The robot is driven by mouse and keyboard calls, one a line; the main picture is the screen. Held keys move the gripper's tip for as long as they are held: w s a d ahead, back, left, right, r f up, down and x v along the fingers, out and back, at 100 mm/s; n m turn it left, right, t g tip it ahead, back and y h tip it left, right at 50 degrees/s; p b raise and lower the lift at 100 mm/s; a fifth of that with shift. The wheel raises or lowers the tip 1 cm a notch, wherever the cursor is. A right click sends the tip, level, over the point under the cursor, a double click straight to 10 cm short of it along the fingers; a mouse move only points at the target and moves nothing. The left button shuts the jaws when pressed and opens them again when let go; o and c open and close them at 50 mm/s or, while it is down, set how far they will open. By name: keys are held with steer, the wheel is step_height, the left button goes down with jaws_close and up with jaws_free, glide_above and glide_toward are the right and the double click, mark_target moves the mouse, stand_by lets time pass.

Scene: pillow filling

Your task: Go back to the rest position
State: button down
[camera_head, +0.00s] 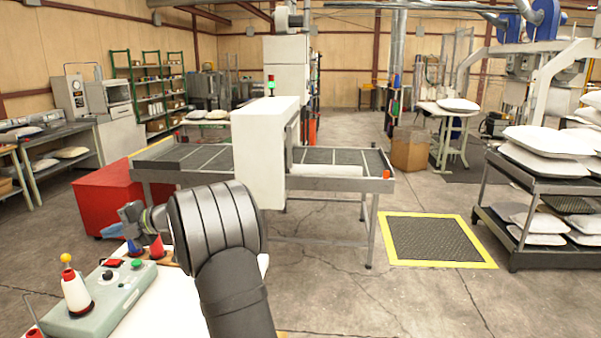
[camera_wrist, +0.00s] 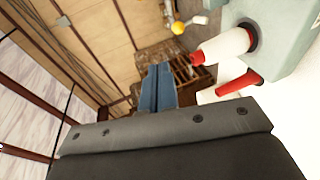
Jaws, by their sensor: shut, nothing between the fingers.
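My gripper shows in the wrist view (camera_wrist: 158,88) as two blue-grey fingers pressed together with nothing between them. In the head view my dark arm rises from the bottom centre and bends left. There my gripper (camera_head: 130,215) is over the far side of the white worktop (camera_head: 165,310), near the red and blue cones. The grey-green control box (camera_head: 100,303) sits on the worktop's left part. A white and red cone with a yellow ball (camera_head: 75,291) stands on it.
A conveyor table with a white housing (camera_head: 262,150) stands beyond the worktop, with a red cabinet (camera_head: 113,195) to its left. A rack (camera_head: 512,245) of white pillows is at the right. A yellow-edged mat (camera_head: 438,265) lies on open floor.

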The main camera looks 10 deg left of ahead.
steer(key=f+x, duration=0.1)
steer(key=x, duration=0.7)
steer(key=f+x, duration=0.1)
steer(key=x, duration=0.3)
steer(key=shift+s+f, duration=0.1)
steer(key=shift+f, duration=0.35)
steer(key=shift+d+f, duration=0.2)
steer(key=shift+f, duration=0.1)
steer(key=y, duration=0.2)
glide_toward(69, 256)
steer(key=w+d+f, duration=0.1)
steer(key=d+f, duration=0.1)
steer(key=d, duration=0.8)
steer(key=a+r+n+h, duration=0.2)
steer(key=r+n, duration=0.4)
steer(key=n, duration=0.4)
steer(key=shift+s+a+n+g, duration=0.15)
steer(key=shift+a+n+g, duration=0.2)
steer(key=shift+a, duration=0.55)
